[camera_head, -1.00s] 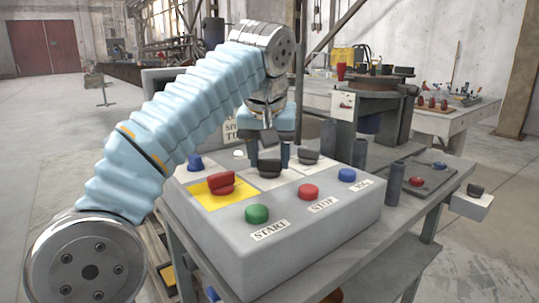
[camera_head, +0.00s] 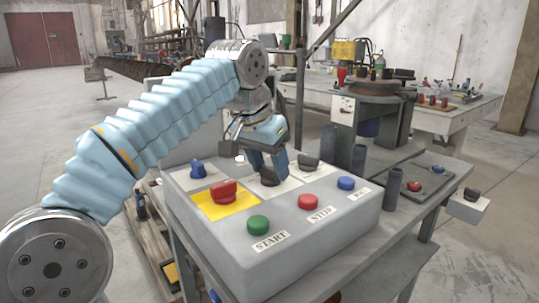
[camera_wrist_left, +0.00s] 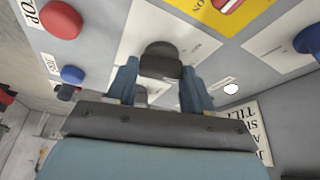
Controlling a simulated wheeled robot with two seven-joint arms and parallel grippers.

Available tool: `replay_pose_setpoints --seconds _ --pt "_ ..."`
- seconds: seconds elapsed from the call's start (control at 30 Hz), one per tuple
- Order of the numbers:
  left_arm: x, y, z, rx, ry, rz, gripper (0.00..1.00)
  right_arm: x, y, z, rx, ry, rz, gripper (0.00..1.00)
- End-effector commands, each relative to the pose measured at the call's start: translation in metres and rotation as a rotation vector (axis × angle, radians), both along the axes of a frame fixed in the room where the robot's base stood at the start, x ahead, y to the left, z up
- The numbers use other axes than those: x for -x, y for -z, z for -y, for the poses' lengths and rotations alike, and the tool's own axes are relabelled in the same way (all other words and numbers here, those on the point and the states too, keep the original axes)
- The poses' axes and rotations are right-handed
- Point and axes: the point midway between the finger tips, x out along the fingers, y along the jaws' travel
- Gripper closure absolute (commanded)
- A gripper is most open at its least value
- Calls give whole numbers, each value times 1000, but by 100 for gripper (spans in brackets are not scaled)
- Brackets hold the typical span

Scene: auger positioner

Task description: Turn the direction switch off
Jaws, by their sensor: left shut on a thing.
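The grey control box (camera_head: 232,262) carries several knobs and buttons. My left gripper (camera_head: 269,168) is over its middle, tilted, with its fingers pointing down at a black knob (camera_head: 268,181). In the left wrist view the same black knob (camera_wrist_left: 160,60) sits between the two blue fingers of my left gripper (camera_wrist_left: 159,86), which is shut on it. The knob stands on a white label plate whose words I cannot read, so I cannot confirm that it is the direction switch. The fingers partly hide the knob in the head view. My right gripper is not in view.
Close by are a red knob (camera_head: 223,191) on a yellow plate, a blue knob (camera_head: 197,168) and another black knob (camera_head: 308,162). A green START button (camera_head: 258,225), a red STOP button (camera_head: 307,202) and a blue button (camera_head: 346,183) line the front. Dark posts (camera_head: 393,188) stand at the right.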

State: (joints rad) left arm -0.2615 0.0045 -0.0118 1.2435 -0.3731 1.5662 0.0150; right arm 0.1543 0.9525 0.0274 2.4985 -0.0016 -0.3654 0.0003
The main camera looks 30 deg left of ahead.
Motion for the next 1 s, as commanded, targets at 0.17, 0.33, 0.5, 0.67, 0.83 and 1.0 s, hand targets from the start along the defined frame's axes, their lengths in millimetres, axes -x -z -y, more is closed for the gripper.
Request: replay_pose_setpoints --seconds 0.17,0.33,0.5,0.67,0.83,1.0 --pt "0 -3 -1 1 122 -1 79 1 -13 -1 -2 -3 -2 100" --pt "0 -2 -2 0 210 -1 79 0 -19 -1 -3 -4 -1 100" --pt "0 -1 -2 0 264 0 79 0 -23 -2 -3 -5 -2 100" --pt "0 0 -2 1 286 1 79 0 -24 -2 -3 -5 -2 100" --pt "0 0 -2 0 290 1 79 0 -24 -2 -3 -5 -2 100" --pt "0 0 -2 0 289 1 79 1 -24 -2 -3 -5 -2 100"
